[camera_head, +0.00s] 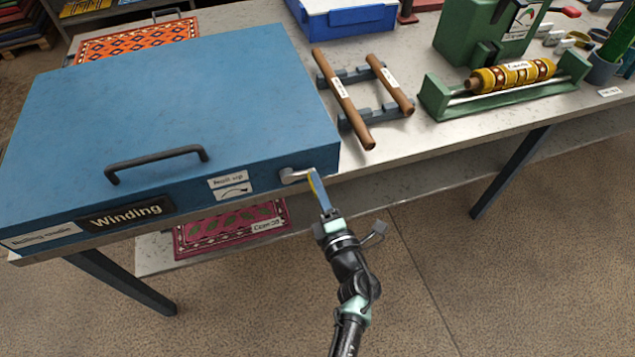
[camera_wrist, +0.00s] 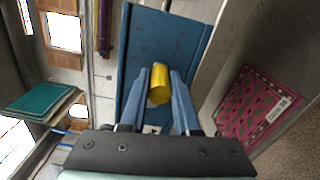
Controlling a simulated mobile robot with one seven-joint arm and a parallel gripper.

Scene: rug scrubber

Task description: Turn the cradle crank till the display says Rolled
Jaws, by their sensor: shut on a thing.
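The blue cradle box (camera_head: 170,110) sits on the left of the table with its lid down. The dark display (camera_head: 126,211) on its front reads "Winding". A label (camera_head: 231,187) with an arrow is on the front right. The grey crank (camera_head: 295,175) sticks out at the front right corner. My gripper (camera_head: 314,183) is at the crank's outer end. In the wrist view its two blue fingers are shut around the crank's yellow knob (camera_wrist: 160,82). The knob's far part is hidden in the head view.
A rack with two wooden poles (camera_head: 345,105) stands right of the box. Further right is a green stand (camera_head: 440,98) holding a yellow rolled rug (camera_head: 515,75). A pink rug (camera_head: 232,228) lies on the shelf below. Open floor lies in front of the table.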

